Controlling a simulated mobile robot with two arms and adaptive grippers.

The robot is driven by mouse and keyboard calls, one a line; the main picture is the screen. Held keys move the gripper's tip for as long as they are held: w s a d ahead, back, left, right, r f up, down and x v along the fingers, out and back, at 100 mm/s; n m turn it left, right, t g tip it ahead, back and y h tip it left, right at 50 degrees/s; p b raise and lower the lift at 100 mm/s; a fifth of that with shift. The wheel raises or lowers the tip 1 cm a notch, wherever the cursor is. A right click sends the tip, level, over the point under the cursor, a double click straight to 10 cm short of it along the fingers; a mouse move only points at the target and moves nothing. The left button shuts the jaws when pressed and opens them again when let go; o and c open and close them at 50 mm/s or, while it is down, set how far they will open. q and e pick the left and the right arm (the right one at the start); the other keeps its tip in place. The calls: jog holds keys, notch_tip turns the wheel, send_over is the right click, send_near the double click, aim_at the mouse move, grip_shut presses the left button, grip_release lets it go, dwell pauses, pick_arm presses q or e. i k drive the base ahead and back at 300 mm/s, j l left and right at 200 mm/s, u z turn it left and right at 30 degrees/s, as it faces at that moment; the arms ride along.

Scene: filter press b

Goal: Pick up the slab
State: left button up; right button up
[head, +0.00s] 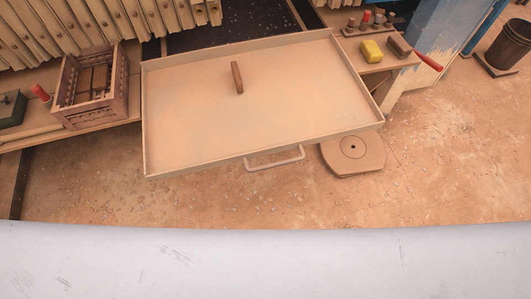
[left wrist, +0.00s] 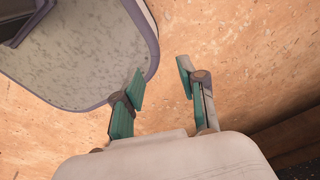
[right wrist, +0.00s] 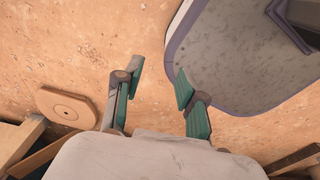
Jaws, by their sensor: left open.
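A small brown slab (head: 237,77) lies on the floor of a wide shallow tray (head: 265,150), in its upper middle, with its long side running up and down the head view. Nothing touches the slab. My left gripper (left wrist: 162,78) shows in the left wrist view, open and empty above the sandy ground. My right gripper (right wrist: 159,78) shows in the right wrist view, also open and empty above the ground. Neither gripper shows in the head view, and the slab shows in neither wrist view.
The tray has low rims and a front handle (head: 274,159). A slotted wooden crate (head: 70,115) stands left on a bench. A round-holed plate (head: 353,153) lies below the tray.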

aim_at(235, 67)
jog(key=l, duration=0.8)
jog(key=i+l, duration=0.15)
jog(key=l, duration=0.7)
